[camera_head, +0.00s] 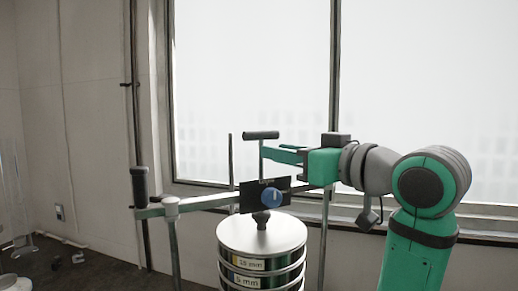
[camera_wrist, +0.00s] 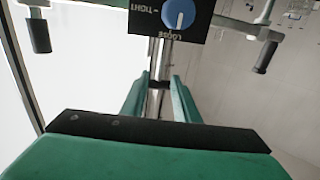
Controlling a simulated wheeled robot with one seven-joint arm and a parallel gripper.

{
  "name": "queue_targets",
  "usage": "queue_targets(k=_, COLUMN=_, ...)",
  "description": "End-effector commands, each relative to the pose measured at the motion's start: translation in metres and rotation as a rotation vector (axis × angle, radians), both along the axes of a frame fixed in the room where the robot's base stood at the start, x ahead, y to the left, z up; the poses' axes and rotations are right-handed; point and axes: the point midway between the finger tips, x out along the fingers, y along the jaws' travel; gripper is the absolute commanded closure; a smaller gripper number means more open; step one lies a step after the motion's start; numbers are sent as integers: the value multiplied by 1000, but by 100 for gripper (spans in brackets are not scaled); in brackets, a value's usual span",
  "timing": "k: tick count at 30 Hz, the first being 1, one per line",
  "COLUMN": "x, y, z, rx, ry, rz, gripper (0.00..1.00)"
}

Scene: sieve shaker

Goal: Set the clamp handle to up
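The sieve shaker's clamp has a T-shaped handle (camera_head: 261,135) with a dark grip on a thin upright post; I cannot tell whether this is the clamp handle named. A black upright grip (camera_head: 139,184) stands at the crossbar's left end; a black grip also shows at the right of the wrist view (camera_wrist: 267,57). The black panel's blue knob (camera_head: 272,197) also shows in the wrist view (camera_wrist: 178,12), with TIGHT and LOOSE markings. My gripper (camera_head: 268,150) is open at the T handle's post, right of it in the head view. The post (camera_wrist: 157,90) appears between the spread fingers (camera_wrist: 158,100).
A stack of round sieves with a metal lid (camera_head: 262,235) stands below the crossbar (camera_head: 215,202). Thin upright rods flank it. Another black grip (camera_wrist: 40,36) shows at the left of the wrist view. A large window (camera_head: 255,80) is behind.

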Motion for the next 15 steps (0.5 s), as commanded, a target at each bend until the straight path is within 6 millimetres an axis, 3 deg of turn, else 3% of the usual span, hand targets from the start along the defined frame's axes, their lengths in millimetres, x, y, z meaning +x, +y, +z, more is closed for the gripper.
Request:
queue_targets(k=6, x=31, y=26, z=-1, rx=2, ry=3, rz=4, gripper=72)
queue_targets(k=15, x=52, y=45, z=-1, rx=2, ry=1, rz=6, gripper=72)
